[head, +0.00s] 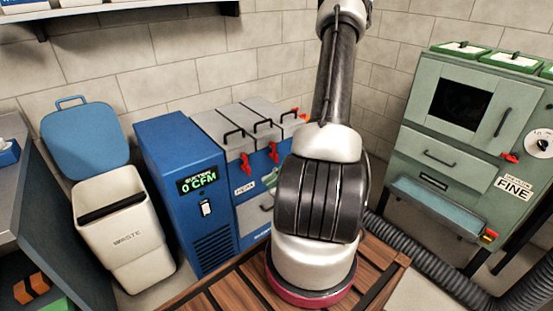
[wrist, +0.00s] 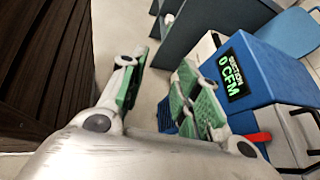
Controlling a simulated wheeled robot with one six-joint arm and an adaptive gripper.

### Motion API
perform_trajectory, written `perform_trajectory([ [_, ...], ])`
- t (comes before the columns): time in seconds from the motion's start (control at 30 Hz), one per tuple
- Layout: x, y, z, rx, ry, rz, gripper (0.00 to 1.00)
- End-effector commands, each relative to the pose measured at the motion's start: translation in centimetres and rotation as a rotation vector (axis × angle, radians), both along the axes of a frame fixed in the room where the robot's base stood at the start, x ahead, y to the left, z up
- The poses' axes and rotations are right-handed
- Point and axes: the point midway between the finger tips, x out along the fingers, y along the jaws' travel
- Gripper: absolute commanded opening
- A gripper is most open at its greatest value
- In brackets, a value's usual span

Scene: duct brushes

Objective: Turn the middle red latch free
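The blue machine (head: 180,190) has a row of grey lids with black handles. Two red latches show on its front: a left one (head: 246,163) and a second one (head: 272,153), apparently the middle one. Both hang below the lid edges. My arm hides the machine's right part, where a further latch cannot be seen. In the wrist view, my gripper (wrist: 162,75) is open and empty, its green-padded fingers spread wide. A red latch (wrist: 259,137) shows right of the right finger, apart from it; which one is unclear. The gripper is not visible in the head view.
A green cabinet (head: 440,150) stands at the right with its own red latch (head: 509,157). A ribbed hose (head: 430,265) runs along the floor. A white waste bin (head: 125,230) stands left of the machine. A wooden slatted platform (head: 235,287) lies in front.

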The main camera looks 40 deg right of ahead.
Motion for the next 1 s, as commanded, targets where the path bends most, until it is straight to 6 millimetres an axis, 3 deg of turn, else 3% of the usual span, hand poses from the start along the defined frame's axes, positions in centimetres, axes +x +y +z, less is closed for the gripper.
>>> perform_trajectory([
  [0.03,0.9,-0.4,-1.9,0.073,0.015,-0.11,0.32],
  [0.23,6.0,-3.7,-8.6,0.302,0.014,-0.574,0.32],
  [0.43,11.2,-10.1,-14.2,0.421,-0.072,-1.0,0.32],
  [0.6,14.8,-17.0,-13.5,0.41,-0.227,-1.217,0.32],
  [0.7,15.6,-19.4,-12.7,0.408,-0.288,-1.291,0.32],
  [0.87,16.7,-20.1,-12.0,0.413,-0.328,-1.31,0.32],
  [1.0,19.1,-20.1,-12.0,0.413,-0.327,-1.306,0.32],
])
